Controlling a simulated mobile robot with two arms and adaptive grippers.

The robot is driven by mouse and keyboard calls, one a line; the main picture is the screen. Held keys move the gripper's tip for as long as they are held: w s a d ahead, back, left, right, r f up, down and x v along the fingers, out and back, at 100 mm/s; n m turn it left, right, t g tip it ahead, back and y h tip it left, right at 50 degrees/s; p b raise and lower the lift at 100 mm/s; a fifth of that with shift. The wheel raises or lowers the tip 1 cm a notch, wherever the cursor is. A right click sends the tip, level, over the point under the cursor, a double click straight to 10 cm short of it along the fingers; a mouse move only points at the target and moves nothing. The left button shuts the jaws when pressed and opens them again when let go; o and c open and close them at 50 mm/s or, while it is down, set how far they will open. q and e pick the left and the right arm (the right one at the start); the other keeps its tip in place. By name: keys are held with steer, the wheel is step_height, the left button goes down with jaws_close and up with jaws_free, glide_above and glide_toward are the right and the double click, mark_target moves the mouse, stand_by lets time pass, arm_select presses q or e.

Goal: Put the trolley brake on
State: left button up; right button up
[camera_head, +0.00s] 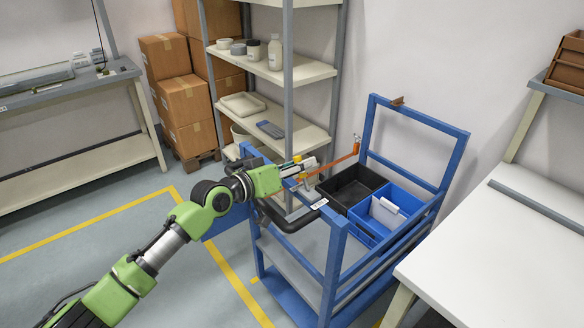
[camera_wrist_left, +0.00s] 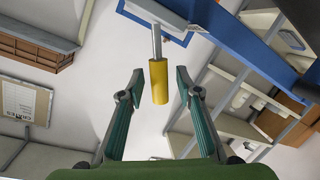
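The blue trolley (camera_head: 333,265) stands between the shelf and the white table. In the left wrist view a yellow cylindrical grip (camera_wrist_left: 158,82) on a short metal rod comes from a blue frame part; I take it for the brake lever. My left gripper (camera_head: 308,168) is at the trolley's near left upper end, by its black handle (camera_head: 290,217). In the left wrist view its two fingers (camera_wrist_left: 159,76) are spread, with the yellow grip between them and gaps on both sides. The fingers partly hide the lever in the head view. My right gripper is not in view.
A black bin (camera_head: 349,186) and a blue bin (camera_head: 400,198) sit in the trolley. Shelving (camera_head: 320,70) stands close behind, the white table (camera_head: 490,265) at the right. Floor at the left is clear.

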arm_select(q)
steer(key=v, duration=1.1)
steer(key=shift+s+a, duration=0.3)
steer(key=shift+r, duration=0.1)
